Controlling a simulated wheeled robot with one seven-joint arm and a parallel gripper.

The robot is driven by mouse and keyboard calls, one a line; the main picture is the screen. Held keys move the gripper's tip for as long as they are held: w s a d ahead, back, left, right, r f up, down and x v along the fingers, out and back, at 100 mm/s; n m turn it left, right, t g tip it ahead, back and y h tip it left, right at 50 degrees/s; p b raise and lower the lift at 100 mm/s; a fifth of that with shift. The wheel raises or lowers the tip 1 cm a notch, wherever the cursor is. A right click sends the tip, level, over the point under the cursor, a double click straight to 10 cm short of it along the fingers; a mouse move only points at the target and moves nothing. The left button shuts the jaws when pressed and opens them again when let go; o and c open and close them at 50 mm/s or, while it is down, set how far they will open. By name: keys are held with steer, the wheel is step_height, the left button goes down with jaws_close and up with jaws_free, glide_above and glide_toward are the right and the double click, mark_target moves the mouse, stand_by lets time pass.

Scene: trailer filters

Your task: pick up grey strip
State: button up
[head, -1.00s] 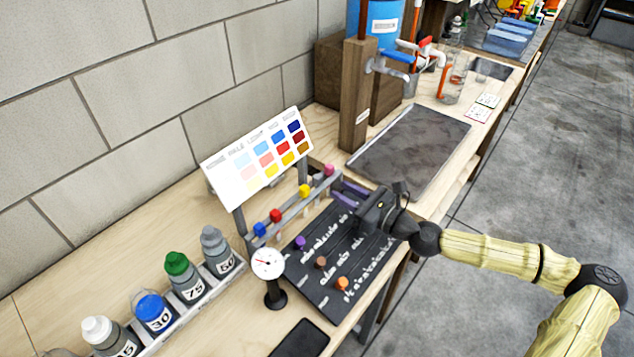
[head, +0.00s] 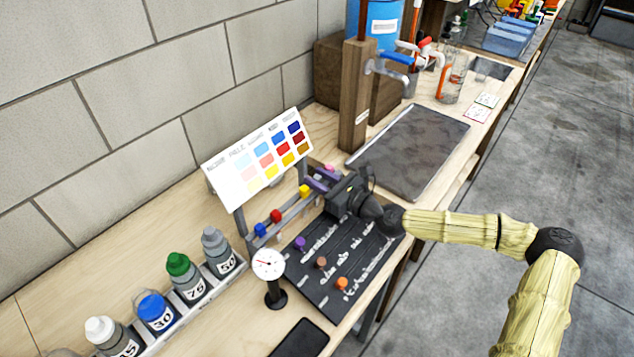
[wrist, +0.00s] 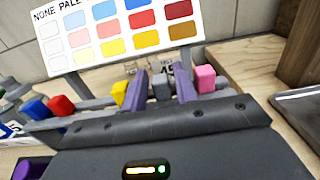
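The grey strip (wrist: 161,88) shows in the wrist view as a small grey block end on the rack, between a yellow strip end (wrist: 119,93) and a pink one (wrist: 204,79). My gripper (wrist: 162,76) has its two purple fingers apart, one on each side of the grey end, with small gaps visible. In the head view my gripper (head: 321,179) reaches over the rack near the pink end (head: 330,168). I cannot make out the grey strip there.
The rack (head: 288,217) also holds red (head: 275,216) and blue (head: 260,229) ends. A colour chart (head: 258,160) stands behind it. A dark board (head: 325,285) lies in front, with a dial gauge (head: 268,264) at its left. Several bottles (head: 180,275) stand further left.

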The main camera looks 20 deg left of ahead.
steer(key=shift+w+a, duration=0.2)
steer(key=shift+a, duration=0.25)
jaws_close()
step_height(320, 180, up, 18)
steer(key=p, duration=0.1)
stand_by(0.5)
steer(key=shift+d, duration=0.1)
stand_by(0.5)
